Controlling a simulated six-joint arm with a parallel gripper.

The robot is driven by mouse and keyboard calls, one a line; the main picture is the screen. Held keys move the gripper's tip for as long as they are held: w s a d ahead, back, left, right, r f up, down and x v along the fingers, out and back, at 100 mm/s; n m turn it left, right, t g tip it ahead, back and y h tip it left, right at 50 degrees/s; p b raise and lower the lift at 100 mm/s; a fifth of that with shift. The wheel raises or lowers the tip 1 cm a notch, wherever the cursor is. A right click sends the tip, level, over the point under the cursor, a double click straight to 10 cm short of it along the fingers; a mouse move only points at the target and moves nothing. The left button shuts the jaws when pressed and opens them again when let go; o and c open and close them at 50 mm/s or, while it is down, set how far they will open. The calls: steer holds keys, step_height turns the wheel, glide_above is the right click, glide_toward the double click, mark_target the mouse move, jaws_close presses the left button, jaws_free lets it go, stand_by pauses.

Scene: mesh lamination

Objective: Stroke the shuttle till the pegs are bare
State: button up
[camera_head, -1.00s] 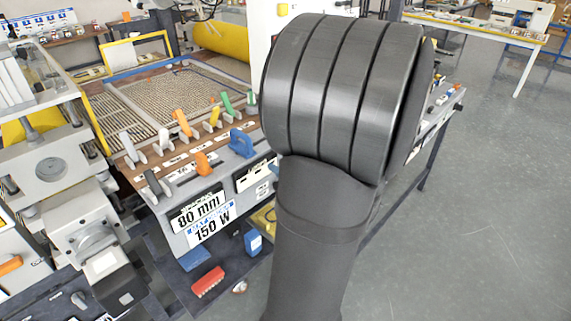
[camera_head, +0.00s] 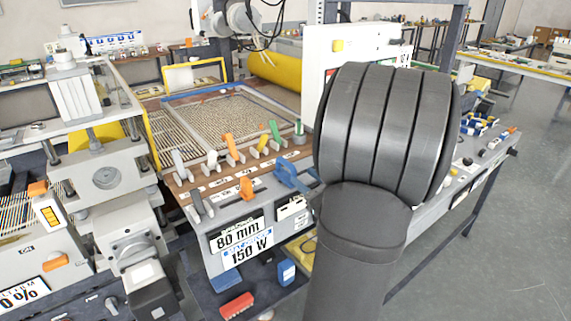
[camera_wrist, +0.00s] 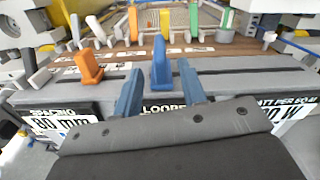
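A blue upright handle (camera_head: 286,174), which may be the shuttle's grip, stands at the slotted front rail of the machine. It also shows in the wrist view (camera_wrist: 159,62). My gripper (camera_wrist: 160,72) has its two blue fingers spread, one on each side of this handle, with gaps visible. In the head view my arm hides most of the gripper. A flat mesh bed (camera_head: 232,118) in a blue-edged frame lies behind the rail. White, orange, yellow and green levers (camera_head: 231,147) line its front edge; I cannot tell whether these are the pegs.
An orange knob (camera_head: 246,188) sits left of the blue handle, on the same front, with a grey lever (camera_head: 200,204) further left. Signs reading 80 mm and 150 W (camera_head: 248,243) are below. A grey press unit (camera_head: 105,178) stands at left. Open floor (camera_head: 500,260) lies at right.

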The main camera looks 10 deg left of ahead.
mark_target(291, 167)
steer(key=x, duration=0.9)
steer(key=shift+w+a, duration=0.25)
steer(key=shift+w, duration=0.05)
jaws_close()
